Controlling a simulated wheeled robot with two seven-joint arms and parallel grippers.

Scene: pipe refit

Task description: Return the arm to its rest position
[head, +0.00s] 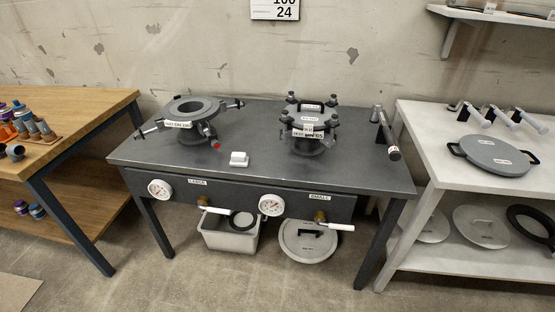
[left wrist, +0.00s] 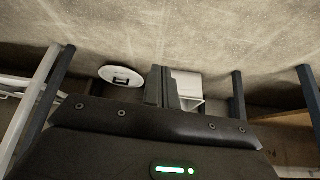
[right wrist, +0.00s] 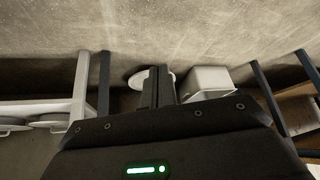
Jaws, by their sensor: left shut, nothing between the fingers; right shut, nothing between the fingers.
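Neither arm shows in the head view. In the left wrist view my left gripper (left wrist: 160,86) has its two fingers together, with nothing between them. In the right wrist view my right gripper (right wrist: 158,86) is also shut and empty. Both point past the lower part of the workbench, with bare floor or wall beyond. Neither touches anything that I can see. The dark workbench (head: 255,170) carries a flanged pipe fitting (head: 193,107) on the left, open at the top, and a lidded, clamped fitting (head: 308,125) on the right.
A grey bin (head: 230,240) and round lid (head: 309,243) are below. A wooden table (head: 75,120) stands left; a white table (head: 430,137) with a round grey lid (head: 494,154) stands right.

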